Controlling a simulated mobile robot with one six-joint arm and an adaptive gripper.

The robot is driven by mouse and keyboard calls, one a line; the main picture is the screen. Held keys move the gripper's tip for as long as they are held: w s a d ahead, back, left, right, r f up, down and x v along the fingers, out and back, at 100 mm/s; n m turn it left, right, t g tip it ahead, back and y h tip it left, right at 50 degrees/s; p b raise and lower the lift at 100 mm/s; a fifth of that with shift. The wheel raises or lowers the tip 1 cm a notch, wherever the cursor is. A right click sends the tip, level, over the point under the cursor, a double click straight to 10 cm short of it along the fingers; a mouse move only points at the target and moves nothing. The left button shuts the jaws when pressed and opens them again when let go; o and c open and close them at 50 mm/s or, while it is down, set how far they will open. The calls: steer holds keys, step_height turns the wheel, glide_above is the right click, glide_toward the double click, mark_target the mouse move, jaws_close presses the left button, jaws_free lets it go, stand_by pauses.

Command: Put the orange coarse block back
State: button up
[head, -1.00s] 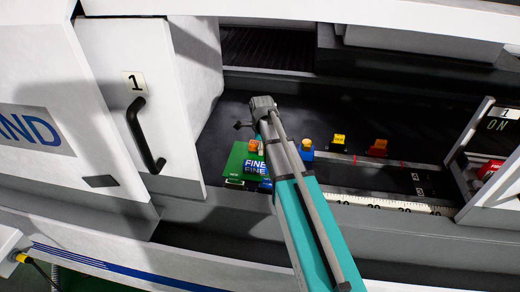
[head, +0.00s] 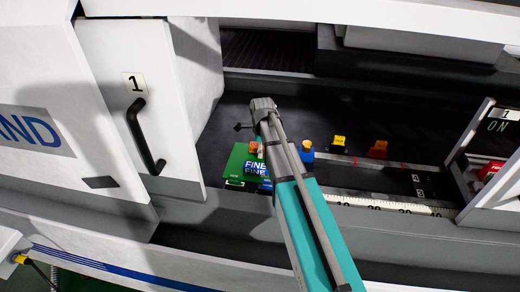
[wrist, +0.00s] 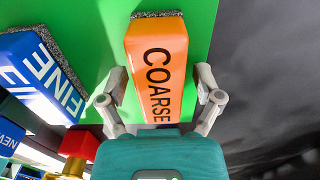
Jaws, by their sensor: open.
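The orange coarse block (wrist: 158,65) stands out in the wrist view against a green surface, its COARSE lettering facing my camera and a rough grey strip at its far end. My gripper (wrist: 160,85) is open, with one finger on each side of the block and small gaps visible. Whether the block rests on the green surface cannot be told. In the head view the orange block (head: 254,147) shows at the upper right of the green board (head: 237,160), partly hidden by my arm.
The blue FINE block (wrist: 38,75) is close to the left of my gripper. A blue-and-yellow object (head: 307,152), a yellow block (head: 338,143) and a red-orange block (head: 378,149) stand to the right. The machine door (head: 140,100) bounds the left side. The dark bed behind is clear.

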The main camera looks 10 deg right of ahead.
step_height(320, 180, up, 12)
steer(key=p, duration=1.2)
steer(key=shift+r, duration=0.1)
steer(key=shift+s, duration=0.15)
stand_by(0.6)
steer(key=s+n, duration=1.9)
steer(key=n, duration=0.3)
steer(key=shift+a+n, duration=0.3)
steer(key=shift+a, duration=0.1)
